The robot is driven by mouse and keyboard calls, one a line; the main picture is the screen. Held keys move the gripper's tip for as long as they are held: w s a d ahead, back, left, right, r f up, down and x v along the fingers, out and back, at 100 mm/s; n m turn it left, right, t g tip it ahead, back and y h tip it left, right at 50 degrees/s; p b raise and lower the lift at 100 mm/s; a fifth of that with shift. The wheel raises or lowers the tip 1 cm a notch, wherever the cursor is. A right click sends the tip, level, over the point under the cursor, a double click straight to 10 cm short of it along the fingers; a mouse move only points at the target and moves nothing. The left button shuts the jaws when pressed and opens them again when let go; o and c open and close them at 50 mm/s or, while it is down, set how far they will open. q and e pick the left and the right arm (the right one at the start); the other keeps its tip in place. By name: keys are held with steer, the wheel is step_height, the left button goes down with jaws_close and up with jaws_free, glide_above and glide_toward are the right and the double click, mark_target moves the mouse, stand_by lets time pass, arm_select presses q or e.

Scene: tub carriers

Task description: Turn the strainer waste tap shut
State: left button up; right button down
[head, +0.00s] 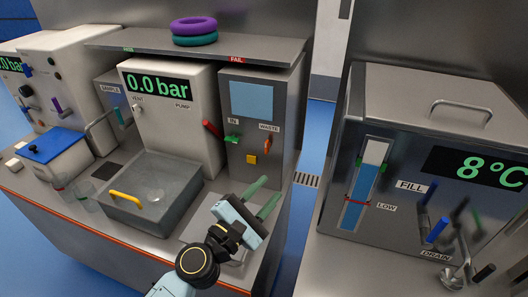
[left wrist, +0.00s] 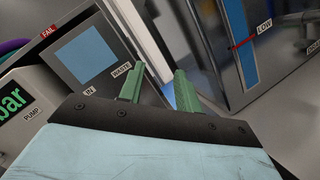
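The strainer unit (head: 283,95) is a grey box with a blue window, and its front carries IN and WASTE labels. The waste tap (head: 266,144) has a small orange handle, roughly upright in the picture, just under the WASTE label. A green tap (head: 232,139) sits under the IN label. My left gripper (head: 267,190) is open and empty, below and in front of the waste tap, apart from it. Its green fingers show spread in the left wrist view (left wrist: 160,70). There the WASTE label (left wrist: 122,68) shows beside one finger, and the tap handle cannot be made out. My right gripper is out of view.
A grey tray with a yellow handle (head: 127,197) and a white 0.0 bar pump unit (head: 170,115) stand left of my gripper. A shelf (head: 215,45) with rings overhangs the strainer unit. Across a floor gap, an 8 °C tank (head: 400,110) stands right.

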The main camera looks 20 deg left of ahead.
mark_target(266, 148)
arm_select(q)
steer(key=w+a+f+n+y, duration=0.45)
steer(key=a+n+y, duration=0.2)
steer(key=n, duration=0.65)
steer(key=shift+g, duration=0.3)
steer(key=w, duration=0.4)
steer(key=w+b, duration=0.1)
steer(key=w, duration=0.4)
steer(key=w+d, duration=0.1)
steer(key=w, duration=0.3)
steer(key=shift+w+r+b, duration=0.3)
steer(key=shift+w+r, duration=0.05)
steer(key=shift+r, duration=0.05)
steer(key=shift+c, duration=0.2)
jaws_close()
